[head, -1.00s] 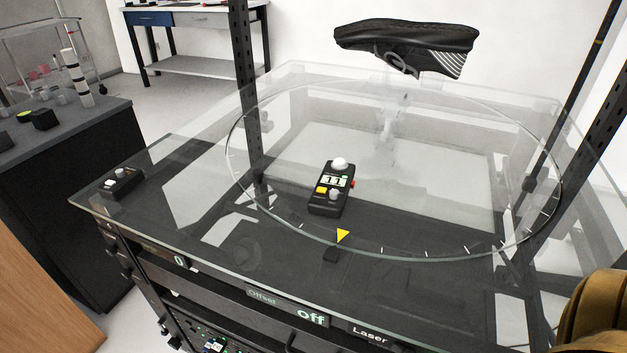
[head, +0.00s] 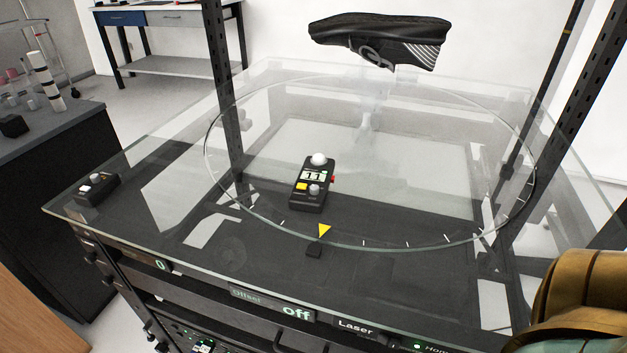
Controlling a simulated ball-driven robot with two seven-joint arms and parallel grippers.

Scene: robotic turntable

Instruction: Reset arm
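The glass turntable disc (head: 420,215) with white tick marks lies on a glass-topped rack. A black shoe (head: 375,38) is held up on a clear stand above its far side. A black handheld meter (head: 313,185) with a white dome and a small display sits on the disc. A yellow pointer (head: 324,230) marks the disc's front edge. A gold and teal part of my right arm (head: 585,300) shows at the lower right. Neither gripper is in view.
A small black control box (head: 97,188) sits on the glass's left corner. Dark rack posts (head: 222,90) rise around the top. Panels reading "Offset", "Off" and "Laser" (head: 356,327) line the front. A dark bench (head: 55,185) stands left.

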